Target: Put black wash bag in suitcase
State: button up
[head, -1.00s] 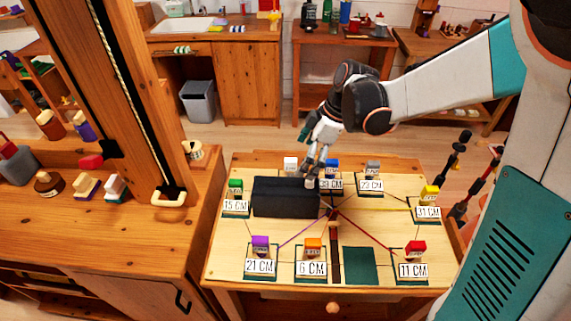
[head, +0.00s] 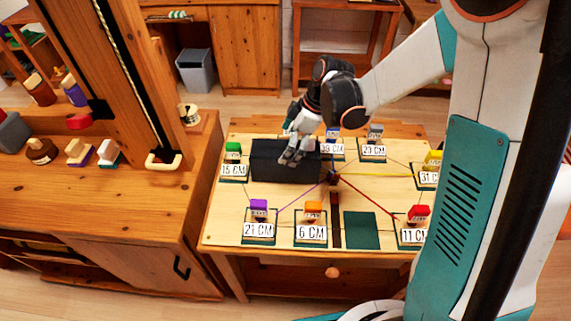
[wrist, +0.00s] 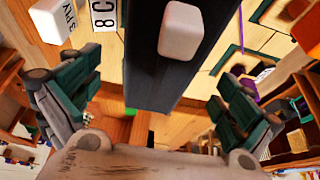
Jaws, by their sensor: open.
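The black wash bag (head: 270,170) is a dark, box-shaped thing lying on the light wooden table at its left-middle. My gripper (head: 292,155) is over the bag's top, pointing down, with its fingers in front of the bag's right half in the head view. In the wrist view the open gripper (wrist: 150,105) has its two dark green fingers spread wide, and the bag (wrist: 150,75) shows as a dark band between them. Whether the fingers touch it I cannot tell. No suitcase is in view.
The light wooden table (head: 225,222) carries several labelled coloured blocks, coloured strings and a dark green square (head: 361,230). In the wrist view a white block (wrist: 182,35) overlaps the dark band. A wooden cabinet (head: 110,205) stands left; a grey bin (head: 196,70) stands behind.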

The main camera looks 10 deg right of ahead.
jog(key=x, duration=0.2)
jog(key=shift+a+f+b, duration=0.2)
jog(key=shift+f+b, duration=0.15)
jog(key=shift+f, duration=0.05)
jog(key=shift+c, duration=0.3)
jog(key=shift+r, duration=0.1)
jog(key=c, duration=2)
jog(key=shift+o, duration=0.2)
